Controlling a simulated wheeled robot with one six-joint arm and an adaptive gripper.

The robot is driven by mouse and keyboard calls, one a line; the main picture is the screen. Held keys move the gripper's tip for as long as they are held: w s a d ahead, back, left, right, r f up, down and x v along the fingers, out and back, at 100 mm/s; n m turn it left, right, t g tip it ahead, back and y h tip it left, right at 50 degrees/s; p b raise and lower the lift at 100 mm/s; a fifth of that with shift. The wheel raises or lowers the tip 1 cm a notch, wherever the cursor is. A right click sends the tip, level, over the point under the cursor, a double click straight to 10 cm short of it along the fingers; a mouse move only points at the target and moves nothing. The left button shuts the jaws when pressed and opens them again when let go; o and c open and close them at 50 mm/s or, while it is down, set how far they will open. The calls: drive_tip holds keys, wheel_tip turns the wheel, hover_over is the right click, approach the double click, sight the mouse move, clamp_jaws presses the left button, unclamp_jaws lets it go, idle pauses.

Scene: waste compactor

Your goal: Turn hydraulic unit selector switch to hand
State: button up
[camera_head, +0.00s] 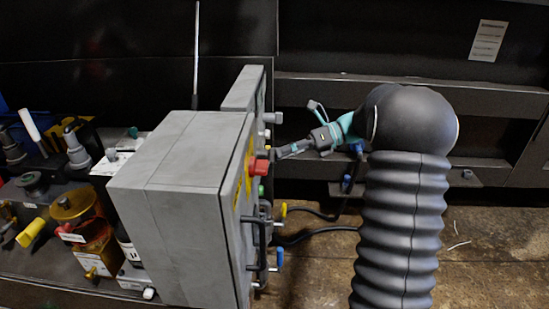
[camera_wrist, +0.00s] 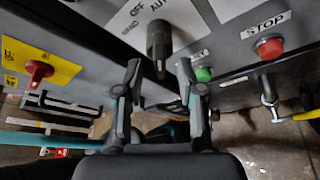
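The selector switch (camera_wrist: 158,42) is a black knob on a white plate lettered HAND, OFF and AUTO, at the top middle of the wrist view. Which label it points to cannot be told. My gripper (camera_wrist: 158,72) is open, with one finger on each side below the knob in the picture. Nothing is seen between the fingertips, and they look apart from the knob. In the head view, my gripper (camera_head: 279,153) reaches left to the front face of the grey control box (camera_head: 172,190). The selector is hard to make out there.
A red rotary switch (camera_wrist: 38,72) on a yellow plate lies left of the selector. A green button (camera_wrist: 204,74) is close to the right finger, and a red STOP button (camera_wrist: 270,48) is farther right. Padlock-like hardware and handles (camera_head: 277,258) project lower on the box front.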

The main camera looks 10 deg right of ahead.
sight(274, 159)
drive_tip(key=shift+x, duration=1.6)
clamp_jaws()
